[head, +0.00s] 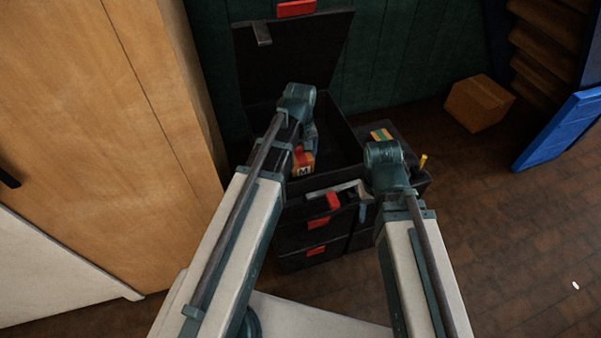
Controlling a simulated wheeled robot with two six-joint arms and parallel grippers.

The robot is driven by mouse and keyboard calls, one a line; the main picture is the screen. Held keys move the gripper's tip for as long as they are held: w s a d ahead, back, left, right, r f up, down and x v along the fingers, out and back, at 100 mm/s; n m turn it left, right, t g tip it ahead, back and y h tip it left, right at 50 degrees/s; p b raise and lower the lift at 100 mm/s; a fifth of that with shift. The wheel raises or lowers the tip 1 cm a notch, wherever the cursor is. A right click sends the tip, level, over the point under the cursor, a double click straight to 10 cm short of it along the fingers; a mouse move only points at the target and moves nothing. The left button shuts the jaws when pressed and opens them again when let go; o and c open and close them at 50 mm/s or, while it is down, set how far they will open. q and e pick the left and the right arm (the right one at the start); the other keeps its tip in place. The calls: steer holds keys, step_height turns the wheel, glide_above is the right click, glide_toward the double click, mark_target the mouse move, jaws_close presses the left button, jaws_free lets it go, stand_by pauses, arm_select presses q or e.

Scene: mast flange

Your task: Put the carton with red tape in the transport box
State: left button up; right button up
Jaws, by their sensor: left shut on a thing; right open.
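A small carton with red tape (306,160) and a dark letter mark shows at the end of my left arm. My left gripper (304,149) is shut on it, and the arm hides part of both. The carton is over or inside the open black transport box (345,139); I cannot tell whether it touches the bottom. The box's lid (290,55) stands raised at the back, with a red latch on top. My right gripper (364,201) is open and empty, pointing down in front of the box's right side.
Black drawers with red latches (317,250) are under the box. A striped item (382,134) and a yellow-handled thing (423,162) are at the right. A wooden cabinet (130,120) stands left. A cardboard box (480,103) and blue panel (560,130) are farther right; floor between is clear.

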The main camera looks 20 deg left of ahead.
mark_target(300, 155)
arm_select(q)
steer(key=shift+f+b, duration=1.9)
steer(key=shift+f, duration=0.4)
steer(key=shift+f, duration=0.15)
steer(key=o, duration=1.6)
step_height(300, 155, up, 12)
steer(key=p, duration=1.2)
steer(key=shift+r, duration=0.25)
steer(key=s+d+m, duration=0.3)
steer(key=s, duration=0.1)
steer(key=s+d+m, duration=0.4)
steer(key=s, duration=0.1)
steer(key=s+d+m+y, duration=0.1)
steer(key=s+d+m, duration=0.2)
steer(key=s+d, duration=0.1)
steer(key=shift+s+m, duration=0.25)
steer(key=shift+m, duration=0.05)
